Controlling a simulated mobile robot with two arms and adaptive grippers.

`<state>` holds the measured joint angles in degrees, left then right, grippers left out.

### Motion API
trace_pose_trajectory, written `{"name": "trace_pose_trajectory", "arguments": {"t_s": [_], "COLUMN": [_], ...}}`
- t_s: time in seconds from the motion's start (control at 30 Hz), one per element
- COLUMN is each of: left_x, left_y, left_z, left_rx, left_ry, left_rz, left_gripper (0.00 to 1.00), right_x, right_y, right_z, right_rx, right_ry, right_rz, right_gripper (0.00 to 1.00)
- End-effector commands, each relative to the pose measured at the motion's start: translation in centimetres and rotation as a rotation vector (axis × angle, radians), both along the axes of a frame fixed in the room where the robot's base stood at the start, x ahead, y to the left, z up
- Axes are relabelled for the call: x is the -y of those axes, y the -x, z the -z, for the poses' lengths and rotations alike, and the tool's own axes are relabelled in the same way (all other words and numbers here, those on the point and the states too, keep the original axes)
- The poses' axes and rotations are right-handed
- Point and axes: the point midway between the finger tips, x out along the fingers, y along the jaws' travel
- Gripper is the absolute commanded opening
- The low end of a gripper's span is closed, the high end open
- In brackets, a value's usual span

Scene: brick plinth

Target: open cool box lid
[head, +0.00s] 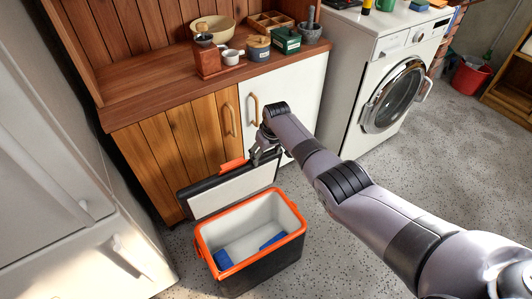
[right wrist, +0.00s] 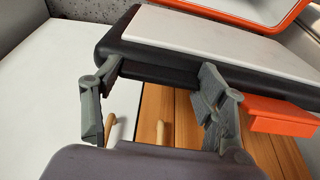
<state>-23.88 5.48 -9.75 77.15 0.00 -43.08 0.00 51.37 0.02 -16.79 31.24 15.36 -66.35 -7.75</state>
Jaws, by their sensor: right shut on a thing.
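The cool box (head: 250,272) stands on the floor, with a dark body, an orange rim and a white inside holding blue blocks (head: 223,259). Its lid (head: 235,191), dark with a white inner panel, stands raised at the back edge, so the box is open. An orange latch (head: 231,165) shows on the lid's upper edge. My right gripper (head: 265,157) is shut on the lid at its upper right edge. In the right wrist view its fingers (right wrist: 157,112) are spread along the lid's dark edge (right wrist: 165,60); the exact contact is hard to see. My left gripper is out of view.
A wooden cabinet (head: 180,135) with a white door (head: 290,100) stands close behind the lid. Bowls, jars and boxes sit on its top. A white appliance (head: 70,220) is at left, a washing machine (head: 385,85) at right.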

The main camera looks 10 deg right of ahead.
Motion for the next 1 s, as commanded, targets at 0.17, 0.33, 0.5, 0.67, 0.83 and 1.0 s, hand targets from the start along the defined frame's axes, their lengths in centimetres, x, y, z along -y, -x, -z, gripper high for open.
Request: {"name": "trace_pose_trajectory", "arguments": {"t_s": [0.17,0.33,0.5,0.67,0.83,1.0], "left_x": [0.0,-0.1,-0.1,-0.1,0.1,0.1], "left_y": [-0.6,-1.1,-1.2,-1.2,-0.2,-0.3], "left_z": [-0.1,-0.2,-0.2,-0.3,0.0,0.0], "left_rx": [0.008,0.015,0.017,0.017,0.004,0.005], "left_ry": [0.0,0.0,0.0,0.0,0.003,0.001], "left_rz": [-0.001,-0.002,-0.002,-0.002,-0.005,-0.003], "left_gripper": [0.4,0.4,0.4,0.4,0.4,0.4], "right_x": [0.1,0.1,0.1,0.1,0.1,0.1], "right_y": [0.0,0.0,0.1,0.1,0.0,0.1], "right_z": [0.1,0.2,0.2,0.1,0.0,-0.7], "right_rx": [0.003,0.002,0.0,0.0,-0.001,0.003], "right_ry": [0.003,0.004,0.003,0.002,0.001,0.0], "right_rz": [0.0,0.0,0.0,0.0,-0.001,-0.001], "right_gripper": [0.16,0.73,0.84,0.87,0.87,0.87]}}
